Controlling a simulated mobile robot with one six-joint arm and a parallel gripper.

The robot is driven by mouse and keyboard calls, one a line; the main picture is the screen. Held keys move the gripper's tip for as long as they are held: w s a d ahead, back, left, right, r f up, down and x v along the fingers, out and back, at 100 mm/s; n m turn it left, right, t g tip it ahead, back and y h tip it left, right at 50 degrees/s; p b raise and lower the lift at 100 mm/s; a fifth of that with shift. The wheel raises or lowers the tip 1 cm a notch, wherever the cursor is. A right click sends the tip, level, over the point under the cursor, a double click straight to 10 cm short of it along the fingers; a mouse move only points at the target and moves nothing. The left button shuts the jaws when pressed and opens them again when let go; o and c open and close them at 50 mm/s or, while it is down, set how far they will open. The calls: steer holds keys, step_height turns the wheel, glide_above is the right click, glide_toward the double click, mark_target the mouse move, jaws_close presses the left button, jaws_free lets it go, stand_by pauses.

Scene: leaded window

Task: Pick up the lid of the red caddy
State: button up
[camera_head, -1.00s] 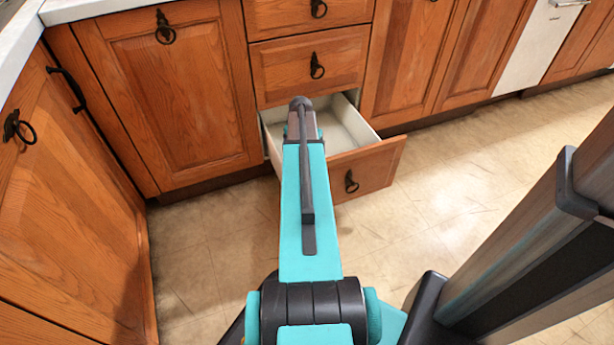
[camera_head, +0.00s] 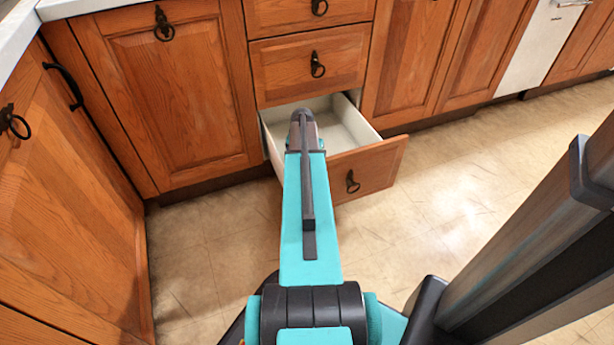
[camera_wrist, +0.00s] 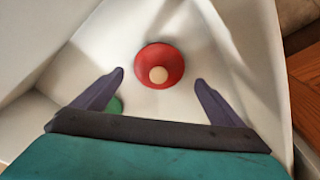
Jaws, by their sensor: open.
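A round red object with a pale round knob on top, which looks like the red caddy's lid (camera_wrist: 148,62), lies in the open drawer in the wrist view. I cannot tell whether a caddy body is beneath it. My gripper (camera_wrist: 160,80) is open, with one dark finger to the lower left of the red lid and one to the lower right. The fingers do not touch it. In the head view my arm hides the gripper and the lid.
The open bottom drawer (camera_head: 372,168) has white walls around the lid. A green object (camera_wrist: 114,105) shows partly behind the left finger. Closed wooden drawers (camera_head: 310,65) stand above the open one, and cabinet doors (camera_head: 165,95) flank it. The floor (camera_head: 450,180) at right is clear.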

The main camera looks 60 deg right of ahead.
steer(key=shift+d+f+b, duration=0.15)
steer(key=shift+f+b, duration=0.3)
steer(key=shift+f, duration=0.5)
steer(key=shift+d+f+b, duration=0.1)
steer(key=shift+f+b, duration=0.3)
steer(key=shift+f, duration=0.55)
steer(key=c, duration=1)
